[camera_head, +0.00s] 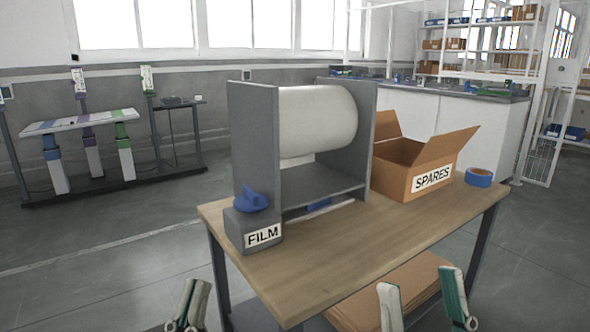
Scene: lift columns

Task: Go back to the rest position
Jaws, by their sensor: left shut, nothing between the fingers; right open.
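My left gripper (193,286) shows at the bottom edge, left of the wooden table. Its two fingers are close together, shut with nothing between them. My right gripper (420,283) shows at the bottom edge, in front of the table's right part as seen here. Its pale finger and green finger stand well apart, open and empty. Both grippers point up in the picture, and both arms are cut off by the lower edge.
The wooden table (330,265) stands ahead, bearing a grey film stand (256,130) with a white roll (318,120), an open SPARES box (418,168) and blue tape (479,177). Cardboard sheets (395,290) lie below. Lift columns (92,160) stand at left; floor between is clear.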

